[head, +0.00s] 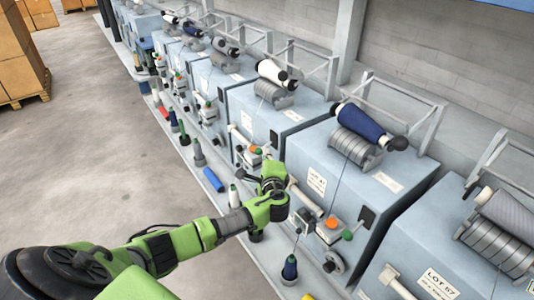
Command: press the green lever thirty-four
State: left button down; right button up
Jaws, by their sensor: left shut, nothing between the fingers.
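My left gripper (268,163) is at the end of the green arm, in the middle of the head view. It is shut and empty, in front of the blue-grey machine housings. A green knob (347,236) sits beside an orange one (332,223) on the machine to the right of the gripper. Another green knob (258,151) shows small next to an orange one, just up and left of the gripper. I cannot read a thirty-four on any label. Whether the gripper touches anything is not clear. My right gripper is out of view.
A row of spinning machines with bobbins, such as a blue one (362,122), runs from upper left to lower right. A ledge holds several cones, among them a dark blue one (290,268) and a blue one lying down (213,180). The floor (90,150) at left is clear.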

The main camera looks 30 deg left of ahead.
pick_arm(q)
jog(key=r+m+p, duration=0.1)
jog(key=p, duration=0.2)
jog(key=r+m+g+p, duration=0.1)
jog(key=p, duration=0.2)
jog(key=shift+s+a+r+g, duration=0.1)
jog(key=shift+s+r+g, duration=0.1)
jog(key=shift+g, duration=0.1)
jog(key=shift+r+p, duration=0.3)
jog(key=shift+p, duration=0.1)
